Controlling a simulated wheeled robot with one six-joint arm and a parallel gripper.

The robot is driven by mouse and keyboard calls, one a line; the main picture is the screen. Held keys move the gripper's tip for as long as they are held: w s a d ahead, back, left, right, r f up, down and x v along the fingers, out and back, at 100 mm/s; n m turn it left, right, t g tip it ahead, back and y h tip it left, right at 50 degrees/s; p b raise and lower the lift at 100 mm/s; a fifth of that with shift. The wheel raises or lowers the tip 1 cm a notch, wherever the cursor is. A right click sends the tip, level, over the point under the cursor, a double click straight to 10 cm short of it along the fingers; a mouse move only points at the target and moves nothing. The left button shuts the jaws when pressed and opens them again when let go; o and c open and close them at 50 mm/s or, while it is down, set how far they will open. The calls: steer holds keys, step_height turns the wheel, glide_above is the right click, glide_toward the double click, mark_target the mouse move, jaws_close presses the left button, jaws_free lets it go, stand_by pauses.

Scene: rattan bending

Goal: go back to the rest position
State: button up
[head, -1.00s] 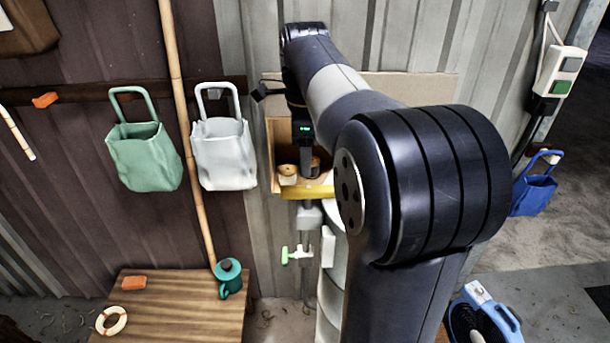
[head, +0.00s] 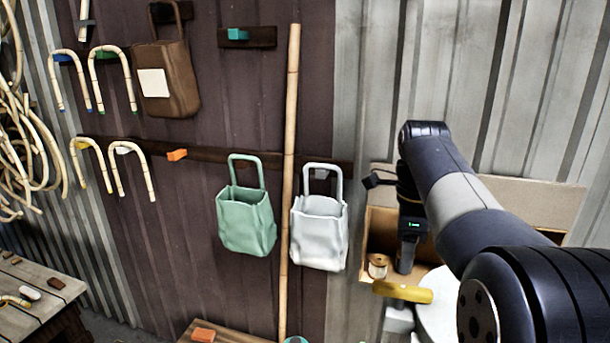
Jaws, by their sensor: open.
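My arm reaches in from the lower right of the head view. My gripper (head: 404,266) points down in front of an open wooden box (head: 380,222) on the pale metal wall. It is open, with nothing seen between its fingers; the fingertips are small and dark. A small spool (head: 377,265) sits in the box just left of it. A yellow bar (head: 403,292) lies just below it.
A white bag (head: 320,232) and a green bag (head: 246,219) hang left of the box, with a bamboo pole (head: 289,180) between them. Bent rattan canes (head: 110,70), a brown bag (head: 165,80) and a workbench (head: 38,300) are further left.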

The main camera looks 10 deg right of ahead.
mark_target(400, 288)
step_height(400, 288, down, 8)
steer(key=shift+f+p, duration=0.1)
steer(key=shift+p, duration=0.3)
step_height(400, 288, up, 11)
step_height(400, 288, down, 11)
steer(key=shift+s+r, duration=0.1)
steer(key=n, duration=0.4)
steer(key=shift+s+n, duration=0.1)
steer(key=shift+n, duration=1.4)
